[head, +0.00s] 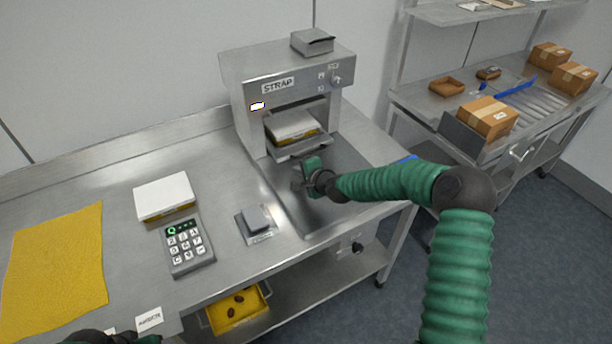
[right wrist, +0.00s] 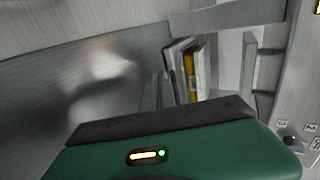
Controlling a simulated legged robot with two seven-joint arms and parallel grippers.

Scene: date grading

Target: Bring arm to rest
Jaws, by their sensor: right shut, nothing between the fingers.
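My right arm (head: 455,200), in a green ribbed sleeve, reaches in from the lower right of the head view. Its right gripper (head: 303,177) is shut and empty, just in front of the strapping machine (head: 290,75) and above the steel bench. In the machine's opening sits a box with a white top and yellow lower edge (head: 292,126). The same box shows edge-on in the right wrist view (right wrist: 203,72). Only a dark and green piece of my left arm (head: 90,337) shows at the bottom left of the head view; its fingers are not visible.
On the bench (head: 225,170) are a white-topped box (head: 163,196), a keypad (head: 187,246), a small grey block on a plate (head: 256,219) and a yellow cloth (head: 55,270). A yellow bin (head: 240,310) is below. A second table at right holds cardboard boxes (head: 487,117).

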